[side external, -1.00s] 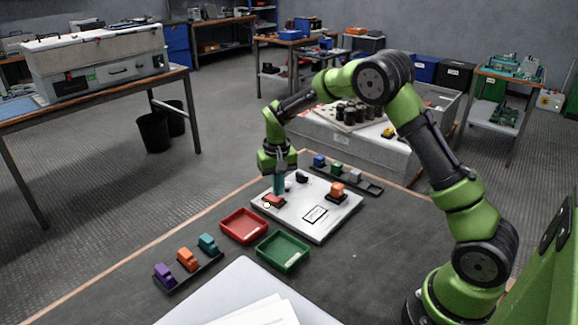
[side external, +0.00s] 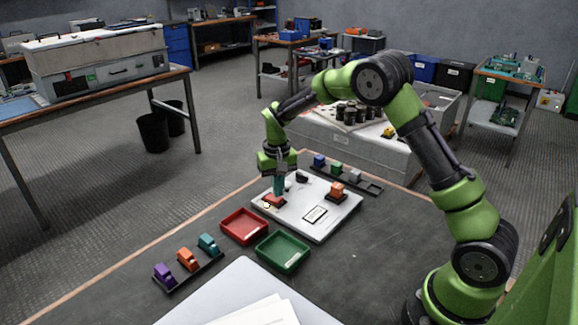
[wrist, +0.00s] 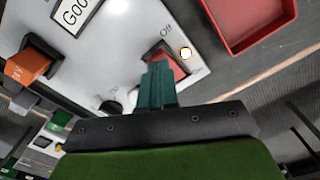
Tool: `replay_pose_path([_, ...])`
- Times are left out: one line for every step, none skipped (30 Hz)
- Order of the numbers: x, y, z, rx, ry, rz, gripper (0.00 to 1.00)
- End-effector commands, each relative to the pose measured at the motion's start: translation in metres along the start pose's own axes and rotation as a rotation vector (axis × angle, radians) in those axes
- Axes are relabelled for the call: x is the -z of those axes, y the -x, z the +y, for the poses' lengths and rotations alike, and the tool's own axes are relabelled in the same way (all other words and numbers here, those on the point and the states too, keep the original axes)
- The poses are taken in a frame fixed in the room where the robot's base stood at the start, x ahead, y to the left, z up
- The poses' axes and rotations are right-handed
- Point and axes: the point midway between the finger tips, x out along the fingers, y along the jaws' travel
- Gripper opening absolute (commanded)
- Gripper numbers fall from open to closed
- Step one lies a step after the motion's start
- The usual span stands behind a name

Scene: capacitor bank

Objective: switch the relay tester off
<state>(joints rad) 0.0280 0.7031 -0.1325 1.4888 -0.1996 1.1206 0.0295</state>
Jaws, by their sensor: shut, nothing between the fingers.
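The relay tester is a white panel (side external: 293,226) on the dark bench. Its red rocker switch (side external: 273,201) sits at the panel's left corner, and also shows in the wrist view (wrist: 178,70) beside the printed word "Off". A small round lamp (wrist: 185,53) next to the switch glows pale yellow; it also shows in the side view (side external: 267,206). My gripper (side external: 279,194) points down with its teal fingers shut and empty. In the wrist view the fingertips (wrist: 158,68) overlap the switch and hide part of it. I cannot tell whether they press it.
An orange block (side external: 337,189) is seated on the panel's right side, and a black knob (side external: 302,178) is at its back. A red tray (side external: 243,240) and a green tray (side external: 283,266) stand in front. Racks of coloured blocks lie at the front left and behind the panel.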

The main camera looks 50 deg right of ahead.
Motion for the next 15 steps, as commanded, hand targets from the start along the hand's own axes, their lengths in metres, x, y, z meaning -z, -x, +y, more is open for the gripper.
replay_pose_path([-0.0002, -0.0011, 0.0000, 0.000, 0.000, -0.001, 0.00])
replay_pose_path([-0.0002, -0.0016, 0.0000, 0.000, 0.000, -0.001, 0.00])
replay_pose_path([-0.0003, -0.0022, 0.0000, 0.000, 0.000, -0.001, 0.00])
replay_pose_path([-0.0002, -0.0027, 0.0000, 0.000, 0.000, -0.001, 0.00])
replay_pose_path([-0.0002, -0.0032, 0.0000, 0.000, 0.000, -0.001, 0.00])
replay_pose_path([-0.0003, -0.0038, 0.0001, 0.000, 0.000, -0.001, 0.00])
replay_pose_path([-0.0003, -0.0043, 0.0001, 0.000, 0.000, -0.001, 0.00])
replay_pose_path([-0.0003, -0.0047, 0.0001, 0.000, 0.000, -0.001, 0.00])
replay_pose_path([-0.0002, -0.0054, 0.0001, 0.000, 0.000, -0.001, 0.00])
replay_pose_path([-0.0002, -0.0059, 0.0001, 0.000, 0.000, -0.001, 0.00])
replay_pose_path([-0.0002, -0.0063, 0.0001, 0.000, 0.000, -0.001, 0.00])
replay_pose_path([-0.0002, -0.0070, 0.0001, 0.000, 0.000, -0.001, 0.00])
replay_pose_path([-0.0002, -0.0075, 0.0001, 0.000, 0.000, -0.001, 0.00])
replay_pose_path([-0.0002, -0.0079, 0.0001, 0.000, 0.000, -0.001, 0.00])
replay_pose_path([-0.0001, -0.0085, 0.0001, 0.000, 0.000, -0.001, 0.00])
